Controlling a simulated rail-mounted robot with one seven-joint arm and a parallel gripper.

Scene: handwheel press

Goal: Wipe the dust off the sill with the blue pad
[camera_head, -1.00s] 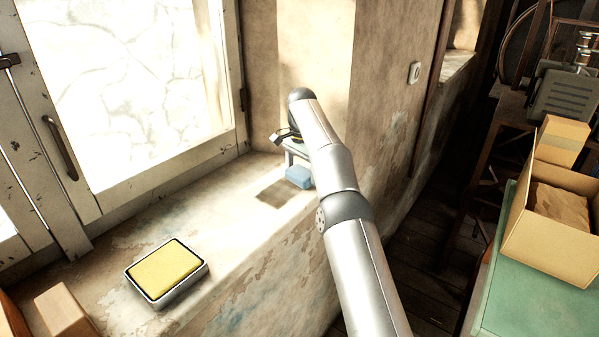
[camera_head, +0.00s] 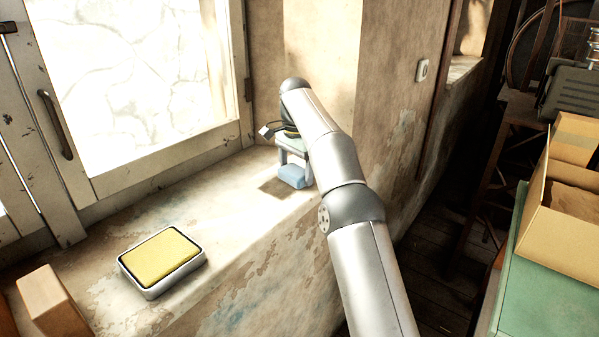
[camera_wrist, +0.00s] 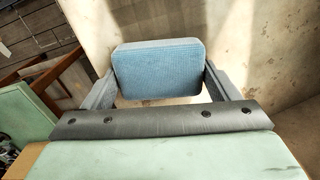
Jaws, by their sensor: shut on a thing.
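The blue pad (camera_head: 295,177) is between the fingers of my gripper (camera_head: 292,163), at the far right end of the sill (camera_head: 222,212). In the wrist view, the blue pad (camera_wrist: 158,70) sits squarely between the two grey fingers, and my gripper (camera_wrist: 158,85) is shut on it. I cannot tell whether its underside touches the sill. A small dark area shows on the sill just left of the pad; I cannot tell whether it is dust or shadow. The sill is pale, worn and brightly lit, with peeling edges.
A yellow pad in a white-rimmed tray (camera_head: 148,288) lies on the near sill, with a wooden block (camera_head: 52,300) at its left. The window (camera_head: 150,90) and handle border the sill. A cardboard box (camera_head: 570,205) stands on a green table (camera_head: 545,290) at right.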

